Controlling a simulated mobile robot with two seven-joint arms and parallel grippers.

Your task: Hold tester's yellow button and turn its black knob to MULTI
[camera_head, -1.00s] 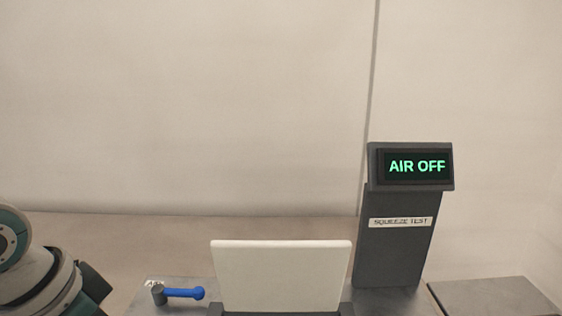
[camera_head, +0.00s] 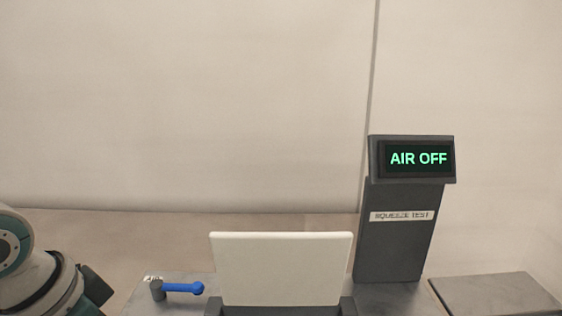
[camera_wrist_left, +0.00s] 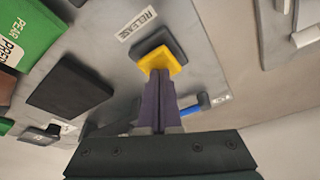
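The yellow button (camera_wrist_left: 162,58) sits on a black base beside the RELEASE label in the left wrist view. My left gripper (camera_wrist_left: 159,74) points at it with its two dark fingers together, tips at the button's near edge. I cannot tell whether they touch or press it. A small dark part beside a white label (camera_wrist_left: 42,134) may be the black knob, but its marking is unreadable. In the head view, the display (camera_head: 418,159) reads AIR OFF above a SQUEEZE TEST label. My left gripper is out of that view, and my right gripper shows in neither.
A blue-handled lever (camera_head: 182,288) stands left of a white upright panel (camera_head: 281,268). The lever also shows right of my fingers in the wrist view (camera_wrist_left: 194,107). A black square block (camera_wrist_left: 68,86) and a green box (camera_wrist_left: 32,32) lie left of my fingers.

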